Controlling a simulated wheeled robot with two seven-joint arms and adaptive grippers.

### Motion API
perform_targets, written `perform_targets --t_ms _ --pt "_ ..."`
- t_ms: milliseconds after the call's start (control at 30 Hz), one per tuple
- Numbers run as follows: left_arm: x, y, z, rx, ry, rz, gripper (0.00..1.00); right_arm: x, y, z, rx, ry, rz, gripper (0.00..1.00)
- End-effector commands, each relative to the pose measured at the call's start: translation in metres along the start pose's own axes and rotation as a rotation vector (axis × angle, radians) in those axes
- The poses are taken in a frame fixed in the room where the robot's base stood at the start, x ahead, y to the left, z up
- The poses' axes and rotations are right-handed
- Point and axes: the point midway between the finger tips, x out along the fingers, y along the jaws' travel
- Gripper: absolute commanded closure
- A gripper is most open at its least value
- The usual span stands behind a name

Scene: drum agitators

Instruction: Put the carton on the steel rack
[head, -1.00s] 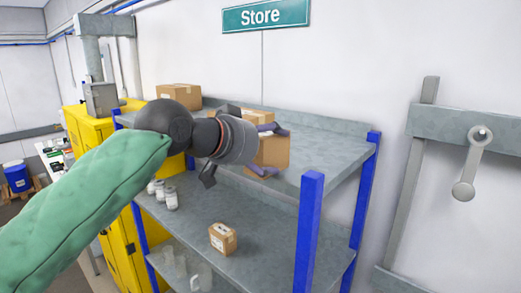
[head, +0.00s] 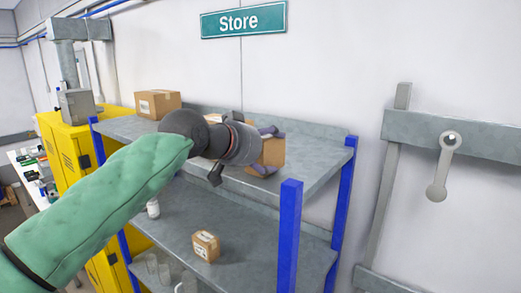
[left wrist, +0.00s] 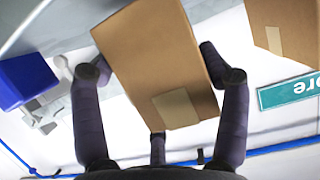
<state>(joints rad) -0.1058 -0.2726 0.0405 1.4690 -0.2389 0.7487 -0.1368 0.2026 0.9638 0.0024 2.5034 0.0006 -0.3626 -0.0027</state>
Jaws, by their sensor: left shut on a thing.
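My left gripper (head: 266,151) reaches in from the left over the top shelf of the steel rack (head: 315,155). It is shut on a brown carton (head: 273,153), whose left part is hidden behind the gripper. In the left wrist view, the carton (left wrist: 155,50) sits between the fingers of the gripper (left wrist: 161,75), with a pale tape strip facing the palm. The carton is at the top shelf; I cannot tell whether its underside touches the shelf. My right gripper is not in view.
Another carton (head: 158,103) stands at the top shelf's far left end. A small carton (head: 206,246) and a white jar (head: 153,208) are on the shelf below. A blue post (head: 289,235) rises at the front right corner. The top shelf's right part is clear.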

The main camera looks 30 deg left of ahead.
Motion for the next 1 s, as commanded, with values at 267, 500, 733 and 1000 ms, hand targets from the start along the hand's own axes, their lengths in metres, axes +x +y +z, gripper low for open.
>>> perform_targets --t_ms 267,500,733,1000 --pt "0.017 -0.001 -0.009 -0.001 0.002 -0.001 0.64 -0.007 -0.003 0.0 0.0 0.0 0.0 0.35" --pt "0.023 -0.001 -0.002 -0.001 0.002 -0.001 0.64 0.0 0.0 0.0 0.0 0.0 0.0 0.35" --pt "0.024 0.0 0.0 0.0 0.002 -0.001 0.64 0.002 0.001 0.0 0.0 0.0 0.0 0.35" --pt "0.024 0.0 -0.001 0.0 0.002 -0.001 0.05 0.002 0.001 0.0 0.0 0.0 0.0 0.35"
